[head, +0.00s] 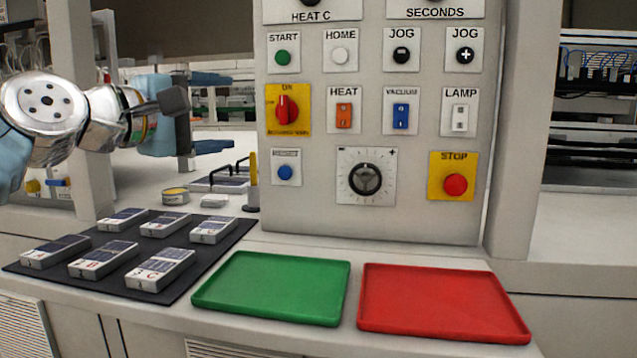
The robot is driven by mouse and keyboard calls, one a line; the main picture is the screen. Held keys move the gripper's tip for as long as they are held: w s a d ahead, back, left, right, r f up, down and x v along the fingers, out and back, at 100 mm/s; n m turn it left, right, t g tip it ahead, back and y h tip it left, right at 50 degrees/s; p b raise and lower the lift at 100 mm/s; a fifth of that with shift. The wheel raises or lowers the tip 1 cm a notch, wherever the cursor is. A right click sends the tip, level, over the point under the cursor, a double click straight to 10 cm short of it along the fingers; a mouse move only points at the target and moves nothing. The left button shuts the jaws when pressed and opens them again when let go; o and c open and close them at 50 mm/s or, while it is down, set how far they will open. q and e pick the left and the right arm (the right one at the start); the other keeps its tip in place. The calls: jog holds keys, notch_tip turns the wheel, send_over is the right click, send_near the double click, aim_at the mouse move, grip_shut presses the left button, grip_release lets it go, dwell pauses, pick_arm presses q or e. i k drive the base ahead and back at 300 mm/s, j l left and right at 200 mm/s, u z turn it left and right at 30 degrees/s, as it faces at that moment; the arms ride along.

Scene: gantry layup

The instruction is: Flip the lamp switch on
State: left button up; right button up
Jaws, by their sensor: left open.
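The lamp switch (460,118) is a small white rocker on a white plate labelled LAMP, at the right of the grey control panel (420,220). I cannot tell its position from here. The blue vacuum switch (401,116) and the orange heat switch (344,115) sit to its left. My left gripper (212,112) is at the left of the panel, with its blue-grey fingers pointing right. It is open and empty, well apart from the lamp switch. My right gripper is not in view.
A red stop button (455,184) sits below the lamp switch, beside a black dial (366,180). A green tray (272,287) and a red tray (442,302) lie before the panel. Several labelled blocks rest on a dark mat (205,262) at left.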

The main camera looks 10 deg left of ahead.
aim_at(460, 114)
jog(key=k+j, duration=0.3)
jog(key=k, duration=0.15)
jog(key=k+j, duration=0.3)
jog(key=k, duration=0.15)
jog(key=k+j, duration=0.35)
jog(key=k, duration=0.1)
